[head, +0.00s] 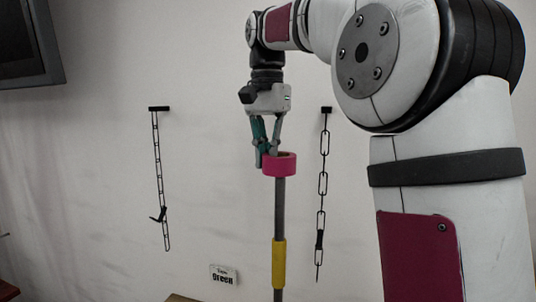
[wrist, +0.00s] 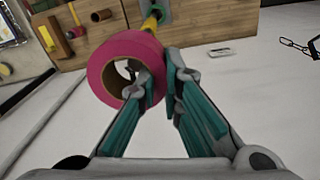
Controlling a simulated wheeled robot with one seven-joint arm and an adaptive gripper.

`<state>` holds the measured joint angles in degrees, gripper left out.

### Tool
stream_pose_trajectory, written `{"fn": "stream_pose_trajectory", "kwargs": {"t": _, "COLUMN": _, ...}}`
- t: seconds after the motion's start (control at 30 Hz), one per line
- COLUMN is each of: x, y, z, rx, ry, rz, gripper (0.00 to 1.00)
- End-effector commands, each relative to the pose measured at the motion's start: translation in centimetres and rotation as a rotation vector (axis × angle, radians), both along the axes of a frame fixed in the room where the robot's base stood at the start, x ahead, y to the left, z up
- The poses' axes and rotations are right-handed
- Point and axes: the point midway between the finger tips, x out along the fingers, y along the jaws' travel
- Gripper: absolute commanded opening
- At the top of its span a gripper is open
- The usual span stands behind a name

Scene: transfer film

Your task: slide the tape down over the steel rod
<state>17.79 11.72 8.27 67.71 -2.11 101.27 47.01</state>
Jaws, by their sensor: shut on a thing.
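The tape is a bright pink roll (head: 280,168) with a brown core, held at the upper end of the upright steel rod (head: 280,212). My gripper (head: 266,158) comes from above and is shut on one side of the roll's wall. In the wrist view the teal fingers (wrist: 161,88) pinch the near right edge of the tape (wrist: 108,58), one finger reaching into the hole. The rod runs down from under the tape to a yellow section (head: 279,264), which also shows beyond the roll in the wrist view (wrist: 150,22). Something grey shows inside the hole; I cannot tell for sure that it is the rod's tip.
Two dark chains hang on the wall, one left (head: 158,185) and one right (head: 322,185) of the rod. A small white sign (head: 223,274) is low on the left. A wooden board (wrist: 225,22) lies below. Space around the rod is clear.

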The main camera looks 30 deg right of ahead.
Motion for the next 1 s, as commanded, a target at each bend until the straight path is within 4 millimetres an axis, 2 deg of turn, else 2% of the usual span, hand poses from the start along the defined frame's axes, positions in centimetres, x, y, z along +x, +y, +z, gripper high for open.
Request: {"fn": "stream_pose_trajectory", "kwargs": {"t": 1.0, "x": 0.0, "y": 0.0, "z": -2.3, "rx": 0.0, "ry": 0.0, "rz": 0.0, "gripper": 0.0}}
